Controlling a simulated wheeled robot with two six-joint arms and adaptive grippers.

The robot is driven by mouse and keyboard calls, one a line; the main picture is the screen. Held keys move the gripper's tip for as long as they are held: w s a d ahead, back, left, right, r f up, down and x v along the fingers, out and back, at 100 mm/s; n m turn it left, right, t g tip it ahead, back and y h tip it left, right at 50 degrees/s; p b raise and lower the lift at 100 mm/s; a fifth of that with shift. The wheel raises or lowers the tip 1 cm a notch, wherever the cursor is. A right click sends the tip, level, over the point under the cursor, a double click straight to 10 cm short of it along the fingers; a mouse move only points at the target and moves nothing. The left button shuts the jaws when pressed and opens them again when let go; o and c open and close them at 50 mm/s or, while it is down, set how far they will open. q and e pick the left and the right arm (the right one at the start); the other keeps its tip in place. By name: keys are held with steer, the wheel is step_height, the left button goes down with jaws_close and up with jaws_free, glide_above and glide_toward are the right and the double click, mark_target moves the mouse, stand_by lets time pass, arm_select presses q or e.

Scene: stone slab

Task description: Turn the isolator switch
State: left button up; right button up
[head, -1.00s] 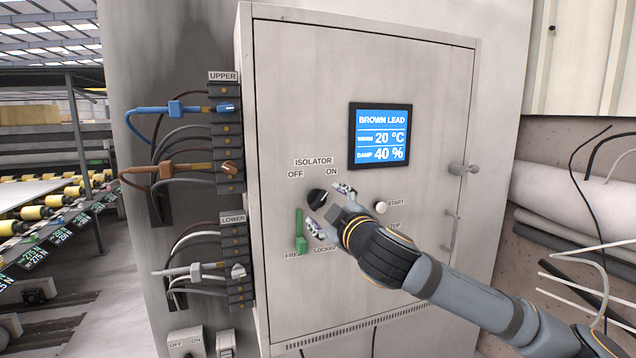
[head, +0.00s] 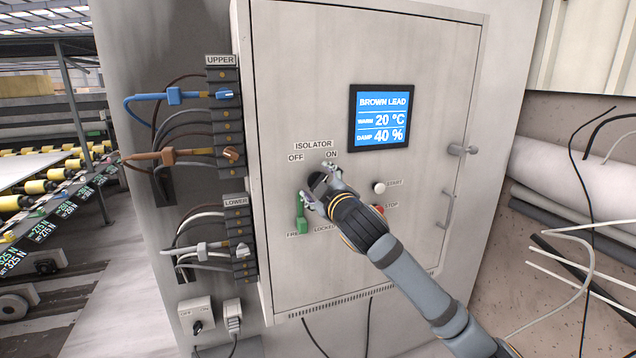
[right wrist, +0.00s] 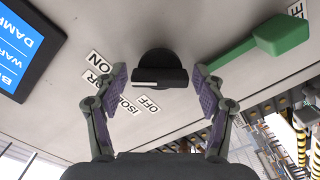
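The isolator switch is a black round knob (head: 315,181) with a raised bar, on the grey cabinet door below the OFF and ON labels. In the right wrist view the knob (right wrist: 160,62) has a white mark on the left half of its bar. My right gripper (head: 318,180) is at the knob and partly hides it in the head view. In the right wrist view its two fingers (right wrist: 160,84) stand open, one beyond each end of the bar, with small gaps showing. My left gripper is not in view.
A green lever (head: 302,222) hangs just below the knob, near the FREE label; it also shows in the right wrist view (right wrist: 280,36). A white START button (head: 379,188) and red STOP button (head: 378,210) are to the right. Cable terminals (head: 228,125) line the left side.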

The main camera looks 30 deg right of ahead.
steer(key=c, duration=0.9)
steer(key=n+p, duration=0.3)
steer(key=shift+r+n, duration=0.1)
steer(key=shift+n, duration=0.3)
steer(key=n+p, duration=0.6)
steer(key=n, duration=0.2)
steer(key=shift+f+n+p, duration=0.25)
steer(key=shift+n+p, duration=0.15)
steer(key=shift+f+n+p, duration=0.2)
steer(key=shift+n+p, duration=0.7)
steer(key=shift+n, duration=0.8)
